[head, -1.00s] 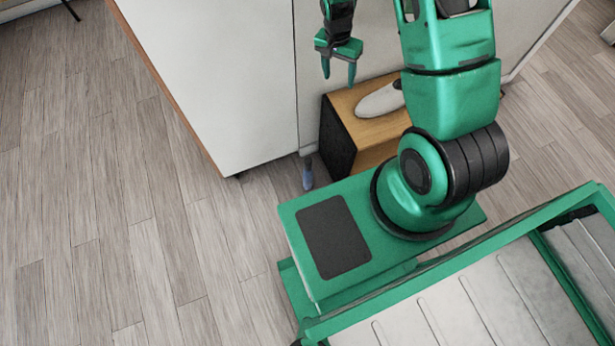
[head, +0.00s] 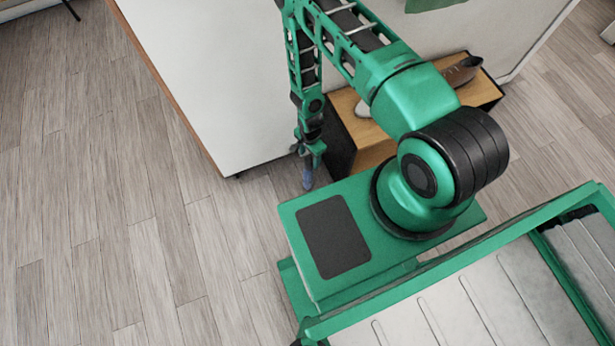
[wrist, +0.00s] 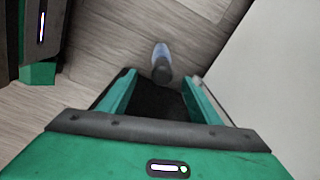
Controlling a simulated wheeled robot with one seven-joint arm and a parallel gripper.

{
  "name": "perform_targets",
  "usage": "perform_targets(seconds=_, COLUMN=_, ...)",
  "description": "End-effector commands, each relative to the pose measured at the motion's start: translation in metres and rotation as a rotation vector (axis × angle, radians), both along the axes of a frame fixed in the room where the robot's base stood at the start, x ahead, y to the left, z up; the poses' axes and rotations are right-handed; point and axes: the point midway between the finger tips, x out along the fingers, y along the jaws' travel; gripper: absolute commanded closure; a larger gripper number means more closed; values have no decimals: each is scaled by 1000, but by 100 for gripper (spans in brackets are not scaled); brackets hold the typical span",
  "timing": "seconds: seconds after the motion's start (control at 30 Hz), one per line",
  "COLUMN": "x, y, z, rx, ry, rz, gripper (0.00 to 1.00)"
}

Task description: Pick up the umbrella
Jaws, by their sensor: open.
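The umbrella (head: 308,181) is a small, slim blue object with a dark end. It is by the floor between the white panel and my base, partly hidden by my gripper in the head view. In the wrist view the umbrella (wrist: 161,60) shows its dark end towards me, just beyond and between the fingertips. My gripper (head: 310,163) points down above it. In the wrist view my gripper (wrist: 161,80) is open, with a finger on either side and nothing held. I cannot tell the exact height gap.
A white panel (head: 215,85) stands just behind the umbrella and on the right of the wrist view (wrist: 270,90). A wooden box (head: 372,155) with shoes (head: 462,72) on top is close on the right. The wooden floor (head: 110,220) at left is clear.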

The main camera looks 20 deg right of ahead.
Motion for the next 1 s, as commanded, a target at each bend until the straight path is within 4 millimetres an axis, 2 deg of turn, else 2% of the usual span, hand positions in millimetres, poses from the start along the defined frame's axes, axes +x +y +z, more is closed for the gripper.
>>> perform_targets(seconds=0.3, x=-1, y=1, z=-43, rx=1, ry=1, rz=1, gripper=43)
perform_targets(seconds=0.57, x=0, y=1, z=-60, rx=-1, ry=2, rz=1, gripper=43)
perform_targets(seconds=0.8, x=1, y=3, z=-92, rx=-1, ry=3, rz=2, gripper=43)
perform_targets(seconds=1.0, x=2, y=3, z=-104, rx=-1, ry=2, rz=1, gripper=43)
